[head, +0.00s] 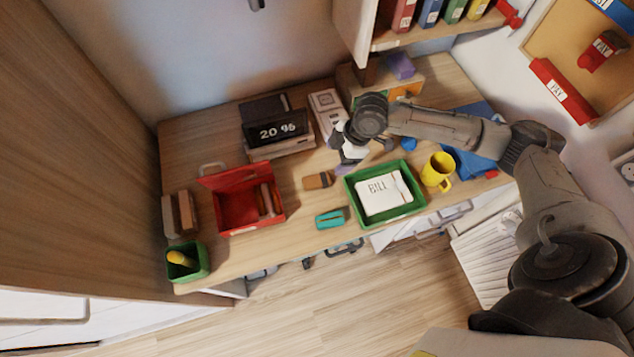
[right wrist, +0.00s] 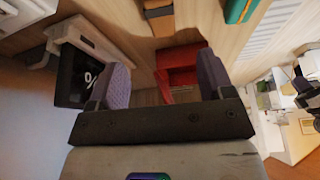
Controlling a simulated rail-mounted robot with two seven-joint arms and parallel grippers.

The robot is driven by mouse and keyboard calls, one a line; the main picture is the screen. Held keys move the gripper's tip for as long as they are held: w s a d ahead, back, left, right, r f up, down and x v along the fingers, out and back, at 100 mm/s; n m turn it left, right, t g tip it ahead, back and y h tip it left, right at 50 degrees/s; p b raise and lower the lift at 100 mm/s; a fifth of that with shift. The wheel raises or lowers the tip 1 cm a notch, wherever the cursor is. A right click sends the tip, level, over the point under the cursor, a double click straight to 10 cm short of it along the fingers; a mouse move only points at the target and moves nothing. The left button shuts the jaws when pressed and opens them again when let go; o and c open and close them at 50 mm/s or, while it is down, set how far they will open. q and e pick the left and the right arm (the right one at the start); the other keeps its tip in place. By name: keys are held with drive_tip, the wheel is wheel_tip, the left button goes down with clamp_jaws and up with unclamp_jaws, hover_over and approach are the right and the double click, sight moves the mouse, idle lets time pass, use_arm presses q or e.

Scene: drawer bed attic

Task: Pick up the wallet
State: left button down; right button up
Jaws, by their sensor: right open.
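A small brown block-like item (head: 318,180), which I take to be the wallet, lies on the wooden desk between the red box and the green tray. In the right wrist view a brown item (right wrist: 158,18) shows at the top edge, beyond my fingertips. My right gripper (head: 349,154) is above the desk, just behind and to the right of the brown item in the head view. Its two fingers (right wrist: 160,75) are spread, with nothing held between them. My left gripper is not in view.
An open red box (head: 245,212) stands left, a green tray (head: 388,217) with papers right. A teal item (head: 331,218) lies near the front edge. A yellow mug (head: 437,170), a calculator-like device (head: 326,104) and a black display (head: 277,132) surround the area.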

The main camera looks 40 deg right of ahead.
drive_tip(key=b, duration=0.1)
hover_over(319, 179)
drive_tip(key=s+d, duration=0.1)
drive_tip(key=d, duration=0.1)
wheel_tip(319, 179, down, 6)
drive_tip(key=shift+s+f, duration=0.1)
drive_tip(key=shift+b+x, duration=0.95)
drive_tip(key=shift+x, duration=1.6)
drive_tip(key=c, duration=1)
